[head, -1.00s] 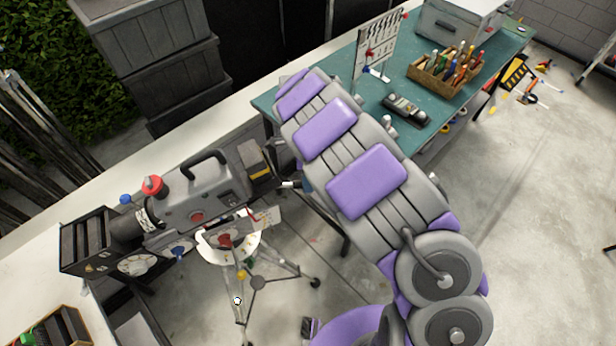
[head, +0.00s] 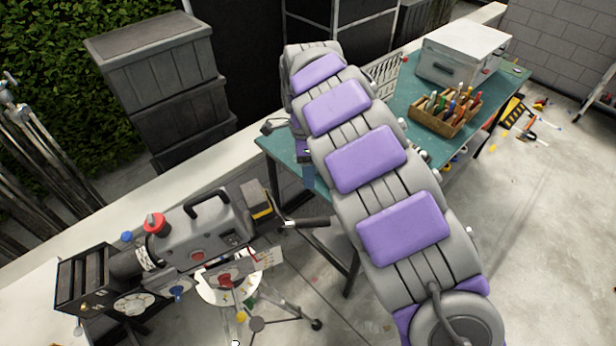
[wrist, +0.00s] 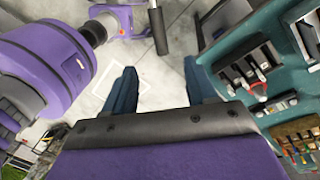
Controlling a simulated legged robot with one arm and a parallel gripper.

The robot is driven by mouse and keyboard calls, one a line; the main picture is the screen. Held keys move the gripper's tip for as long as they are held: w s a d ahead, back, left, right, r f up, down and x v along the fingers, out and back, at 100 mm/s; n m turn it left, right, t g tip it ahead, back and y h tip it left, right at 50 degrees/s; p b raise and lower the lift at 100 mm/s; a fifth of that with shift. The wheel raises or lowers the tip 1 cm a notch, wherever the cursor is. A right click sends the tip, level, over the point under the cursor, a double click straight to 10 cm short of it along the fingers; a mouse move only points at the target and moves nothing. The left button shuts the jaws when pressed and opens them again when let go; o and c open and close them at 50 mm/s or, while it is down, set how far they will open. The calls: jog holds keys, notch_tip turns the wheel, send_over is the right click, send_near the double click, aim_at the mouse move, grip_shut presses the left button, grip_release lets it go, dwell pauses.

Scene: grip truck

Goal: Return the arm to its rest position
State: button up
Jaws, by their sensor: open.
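My arm, grey with purple panels, rises from the lower right of the head view and bends over near the teal workbench (head: 395,110). My gripper (head: 307,175) hangs at the bend's far end, partly hidden behind the arm, near the bench's left corner. In the wrist view my gripper (wrist: 158,90) has its two blue fingers spread apart, with nothing between them. Grey floor shows past the fingers, and the bench top (wrist: 215,50) lies to the right of them. My purple body parts show at the left of the wrist view.
A grey film camera (head: 205,235) on a tripod stands left of the arm, its dark handle (head: 305,222) reaching towards it. A wooden tool crate (head: 447,112) and grey metal box (head: 463,55) stand on the bench. Stacked dark crates (head: 160,80) stand behind.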

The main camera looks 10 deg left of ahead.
jog(key=shift+d, duration=0.2)
dwell(0.3)
jog(key=s+d+r+n+b, duration=0.2)
jog(key=s+d+n+b, duration=0.1)
jog(key=s+d, duration=0.55)
jog(key=s+d+r+n+b, duration=0.25)
jog(key=s+d, duration=0.25)
jog(key=d, duration=0.6)
jog(key=s+d+f+n+b, duration=0.1)
jog(key=s+f+n, duration=0.4)
jog(key=s, duration=0.6)
jog(key=s+d+f+n+b, duration=0.2)
jog(key=s+f+n+b, duration=0.2)
jog(key=s, duration=0.7)
jog(key=shift+f+n+y, duration=0.4)
jog(key=shift+f+n, duration=0.05)
jog(key=shift+f, duration=0.15)
